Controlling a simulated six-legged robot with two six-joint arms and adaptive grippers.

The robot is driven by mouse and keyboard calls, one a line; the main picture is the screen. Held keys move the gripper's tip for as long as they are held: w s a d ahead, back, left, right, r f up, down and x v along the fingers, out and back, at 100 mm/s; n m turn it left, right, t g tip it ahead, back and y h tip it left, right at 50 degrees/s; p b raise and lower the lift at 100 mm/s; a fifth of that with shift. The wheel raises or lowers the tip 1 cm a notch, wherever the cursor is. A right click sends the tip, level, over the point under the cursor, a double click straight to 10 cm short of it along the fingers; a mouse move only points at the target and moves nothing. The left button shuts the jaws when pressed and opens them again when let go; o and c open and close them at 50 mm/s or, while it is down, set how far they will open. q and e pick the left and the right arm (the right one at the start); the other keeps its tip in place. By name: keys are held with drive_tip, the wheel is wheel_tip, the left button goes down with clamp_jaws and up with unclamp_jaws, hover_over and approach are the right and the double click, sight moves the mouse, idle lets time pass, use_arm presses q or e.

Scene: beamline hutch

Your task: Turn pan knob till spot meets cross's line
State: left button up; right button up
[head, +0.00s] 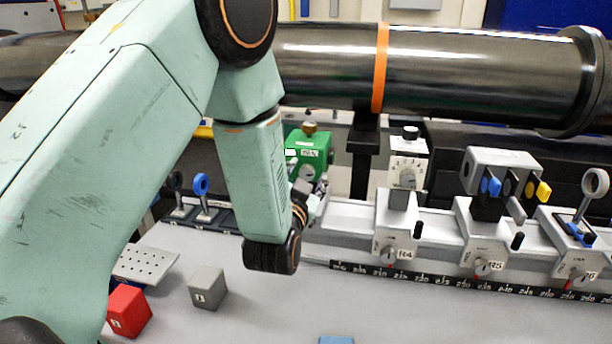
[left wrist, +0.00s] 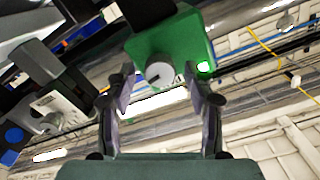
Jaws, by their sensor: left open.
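A green box (head: 318,142) with a small white label stands on the rail behind my left arm. In the left wrist view the green box (left wrist: 185,38) carries a round grey-white knob (left wrist: 159,74) with a dark pointer line. My left gripper (head: 309,190) is just in front of the box, partly hidden by my own wrist. In the left wrist view its two fingers (left wrist: 160,92) are spread, one on each side below the knob, with the knob framed between them. I cannot tell whether they touch it. No spot or cross can be made out.
Rail carriers with instruments, including a white dial unit (head: 408,165) and a grey block with coloured tabs (head: 500,165), stand to the right. A dark pipe (head: 470,70) runs behind. A red cube (head: 128,310) and a grey cube (head: 207,288) sit on the bench (head: 265,315).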

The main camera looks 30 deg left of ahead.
use_arm(q)
drive_tip(key=v, duration=0.7)
drive_tip(key=shift+s, duration=0.25)
drive_tip(key=shift+d, duration=0.15)
